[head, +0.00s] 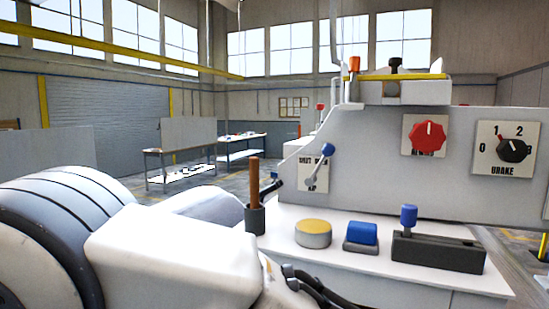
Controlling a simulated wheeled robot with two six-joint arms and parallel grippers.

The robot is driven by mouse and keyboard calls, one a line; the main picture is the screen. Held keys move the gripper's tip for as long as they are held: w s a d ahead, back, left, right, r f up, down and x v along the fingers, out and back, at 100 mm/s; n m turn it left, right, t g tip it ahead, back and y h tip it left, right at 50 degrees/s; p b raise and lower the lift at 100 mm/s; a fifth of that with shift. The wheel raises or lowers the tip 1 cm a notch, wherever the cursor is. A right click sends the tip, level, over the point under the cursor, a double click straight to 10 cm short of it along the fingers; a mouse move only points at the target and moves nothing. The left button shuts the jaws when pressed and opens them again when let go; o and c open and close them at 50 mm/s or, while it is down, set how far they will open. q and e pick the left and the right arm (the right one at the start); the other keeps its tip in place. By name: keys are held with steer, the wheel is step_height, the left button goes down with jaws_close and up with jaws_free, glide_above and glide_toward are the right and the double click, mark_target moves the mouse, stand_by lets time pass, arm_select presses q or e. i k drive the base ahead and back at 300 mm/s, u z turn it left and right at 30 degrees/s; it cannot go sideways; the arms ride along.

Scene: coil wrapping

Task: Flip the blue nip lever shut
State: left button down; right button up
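A small lever with a blue ball knob (327,150) is mounted on the grey machine panel. Its metal arm slants from the knob down to the left, over a white label plate (313,184) marked "SHUT" at its top. The lower lettering is too small to read for certain. I take this to be the blue nip lever; nothing touches it. A white arm of mine (175,255) fills the lower left foreground, below and left of the lever. I make out no gripper fingers of either hand.
A white ledge below the panel holds a dark cup (255,218) with a brown stick, a yellow-topped round button (313,233), a blue rocker (362,233) and a blue-knobbed dark block (437,251). A red knob (428,136) and a black dial (514,149) sit right of the lever.

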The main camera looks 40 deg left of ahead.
mark_target(328, 149)
steer(key=u, duration=0.85)
